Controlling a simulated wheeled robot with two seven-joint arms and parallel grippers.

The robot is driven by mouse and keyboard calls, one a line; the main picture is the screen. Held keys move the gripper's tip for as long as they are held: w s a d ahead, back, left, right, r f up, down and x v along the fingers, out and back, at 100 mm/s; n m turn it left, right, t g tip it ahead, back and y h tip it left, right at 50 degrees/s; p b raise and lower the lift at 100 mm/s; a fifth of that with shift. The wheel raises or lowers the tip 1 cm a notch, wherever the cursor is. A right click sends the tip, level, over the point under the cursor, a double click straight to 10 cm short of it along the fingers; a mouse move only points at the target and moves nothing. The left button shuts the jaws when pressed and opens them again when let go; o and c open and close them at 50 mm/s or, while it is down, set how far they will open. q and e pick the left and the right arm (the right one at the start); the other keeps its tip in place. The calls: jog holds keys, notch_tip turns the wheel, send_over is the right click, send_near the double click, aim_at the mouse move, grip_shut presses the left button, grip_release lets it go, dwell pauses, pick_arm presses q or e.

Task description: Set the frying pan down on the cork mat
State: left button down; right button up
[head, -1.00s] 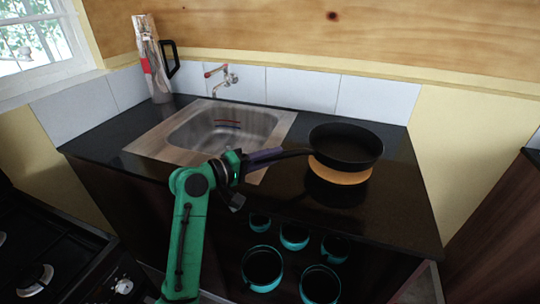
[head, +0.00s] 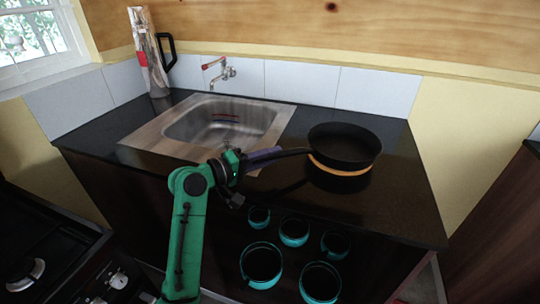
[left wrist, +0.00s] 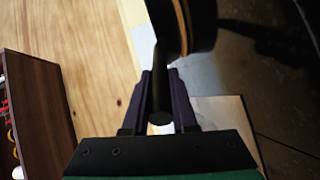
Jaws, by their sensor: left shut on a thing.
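The frying pan (head: 345,144) is black and roughly level over the right part of the dark counter. Its dark handle points left. My left gripper (head: 264,155) is shut on the handle; in the left wrist view the handle lies between the two fingers (left wrist: 165,98). The cork mat (head: 341,171) is round and orange-tan. It lies under the pan, mostly hidden, and only its front edge shows. I cannot tell whether the pan's base touches it. The mat's edge also shows as a thin strip beside the pan in the left wrist view (left wrist: 181,22). My right gripper is not in view.
A metal sink (head: 222,124) with a wooden surround is left of the pan, with a wall tap (head: 222,73) behind. A tall jug (head: 150,55) stands at the back left. A stove (head: 40,255) is at the lower left. The counter right of the pan is clear.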

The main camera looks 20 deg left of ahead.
pick_arm(q)
jog(key=c, duration=0.6)
grip_release()
jog(key=shift+s+f, duration=0.1)
jog(key=shift+f, duration=0.1)
jog(key=shift+s+a, duration=0.25)
jog(key=shift+a, duration=0.05)
jog(key=b+v, duration=0.2)
jog(key=v, duration=1.2)
jog(key=shift+d+r, duration=0.2)
